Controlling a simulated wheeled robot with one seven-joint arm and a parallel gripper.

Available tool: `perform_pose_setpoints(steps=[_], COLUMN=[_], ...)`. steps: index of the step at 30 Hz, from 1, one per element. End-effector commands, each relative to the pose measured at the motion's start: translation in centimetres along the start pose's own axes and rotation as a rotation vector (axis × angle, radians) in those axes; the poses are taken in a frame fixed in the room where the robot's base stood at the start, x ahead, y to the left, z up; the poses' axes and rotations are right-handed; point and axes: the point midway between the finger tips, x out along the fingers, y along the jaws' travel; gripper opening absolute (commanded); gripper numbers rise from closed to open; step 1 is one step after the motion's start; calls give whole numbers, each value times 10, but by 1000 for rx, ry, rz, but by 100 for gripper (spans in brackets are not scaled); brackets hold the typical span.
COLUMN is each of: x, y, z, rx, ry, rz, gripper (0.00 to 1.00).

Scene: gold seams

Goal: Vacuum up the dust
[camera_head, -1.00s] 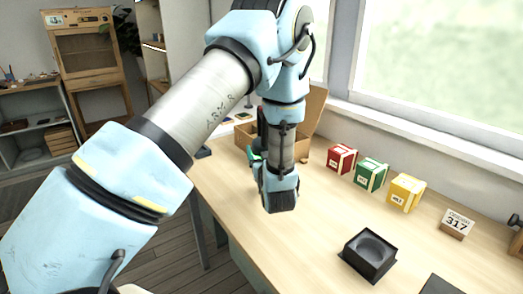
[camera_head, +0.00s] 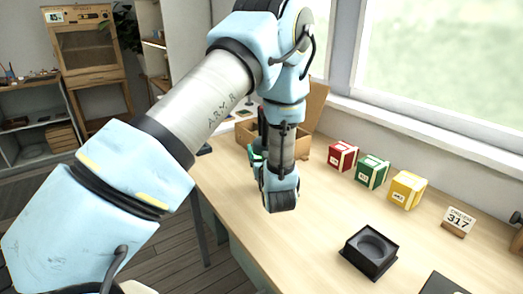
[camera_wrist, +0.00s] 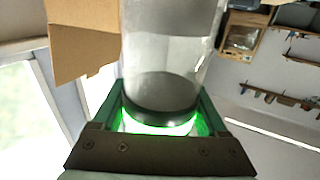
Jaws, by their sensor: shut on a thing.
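My gripper (camera_wrist: 160,125) is shut on a see-through grey cylinder (camera_wrist: 165,50) with a dark ring at its near end, which looks like the vacuum's body. In the wrist view the cylinder lies between green-lit jaws and runs up out of the frame, so its far end is hidden. In the head view my arm's wrist mostly covers the gripper; a bit of green (camera_head: 256,156) shows at its left, above the table. I can make out no dust in either view.
On the wooden table (camera_head: 310,235) stand red (camera_head: 342,156), green (camera_head: 371,172) and yellow boxes (camera_head: 406,189), a calendar block (camera_head: 457,221) and a black holder with a round recess (camera_head: 369,252). An open cardboard box (camera_head: 311,115) stands behind my wrist. The table's middle is clear.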

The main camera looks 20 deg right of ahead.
Motion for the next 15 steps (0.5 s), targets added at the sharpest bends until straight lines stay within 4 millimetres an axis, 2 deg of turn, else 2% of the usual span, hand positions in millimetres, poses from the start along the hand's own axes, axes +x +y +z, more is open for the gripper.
perform_pose_setpoints(steps=[8,15], x=[0,0], y=[0,0], z=[-2,-20], rx=[-1,-2], ry=[2,3], rz=[0,0], gripper=[9,9])
